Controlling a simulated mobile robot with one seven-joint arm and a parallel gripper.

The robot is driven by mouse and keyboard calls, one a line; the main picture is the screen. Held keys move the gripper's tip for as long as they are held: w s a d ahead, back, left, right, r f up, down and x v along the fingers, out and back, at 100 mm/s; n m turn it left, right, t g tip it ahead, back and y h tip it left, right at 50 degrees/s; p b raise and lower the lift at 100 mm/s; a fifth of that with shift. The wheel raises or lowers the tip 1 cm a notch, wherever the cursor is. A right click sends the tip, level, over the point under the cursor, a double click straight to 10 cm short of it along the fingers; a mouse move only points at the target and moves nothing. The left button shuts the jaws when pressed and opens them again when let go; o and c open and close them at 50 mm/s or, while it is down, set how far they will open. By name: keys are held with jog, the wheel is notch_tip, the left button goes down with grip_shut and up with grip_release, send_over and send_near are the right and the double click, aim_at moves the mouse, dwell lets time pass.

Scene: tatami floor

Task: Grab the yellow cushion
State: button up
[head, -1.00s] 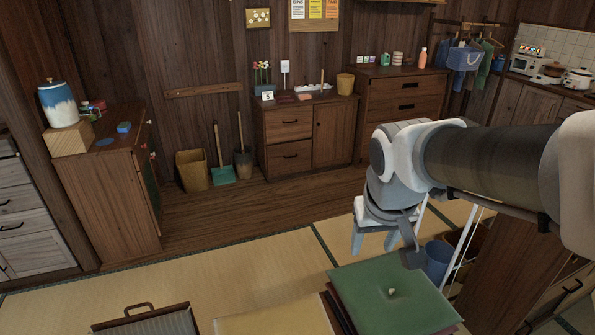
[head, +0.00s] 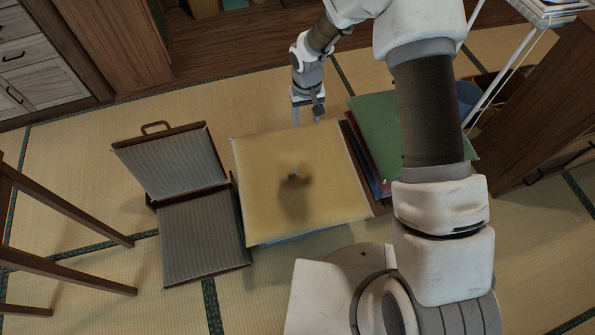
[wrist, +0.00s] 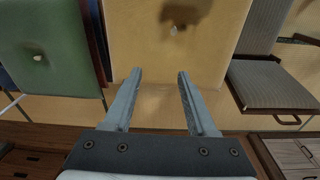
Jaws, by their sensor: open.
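The yellow cushion (head: 268,205) lies flat in the middle of the head view, square, with a small tuft at its centre and a dark shadow on it. Something blue shows under its near edge. In the wrist view the yellow cushion (wrist: 205,45) fills the upper middle. My gripper (head: 308,118) is at the cushion's far edge in the head view. In the wrist view my gripper (wrist: 159,75) is open and empty, its two fingers pointing at the cushion's edge. I cannot tell whether the fingertips are above the cushion or level with it.
A green cushion (head: 376,122) lies on a stack just right of the yellow one. A grey legless chair (head: 200,235) stands close on the left. Wooden table legs (head: 70,215) are at far left, a wooden cabinet (head: 545,110) at right. Tatami (head: 100,130) is clear beyond the chair.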

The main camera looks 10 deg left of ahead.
jog(key=b, duration=0.1)
send_over(297, 170)
notch_tip(297, 170, down, 10)
jog(key=r, duration=0.1)
jog(key=shift+g, duration=0.3)
notch_tip(297, 170, down, 12)
jog(key=b, duration=0.3)
jog(key=shift+a+f, duration=0.15)
jog(key=shift+f, duration=0.05)
jog(key=shift+f+b, duration=0.9)
jog(key=shift+f, duration=1.9)
grip_shut()
jog(key=shift+r, duration=0.1)
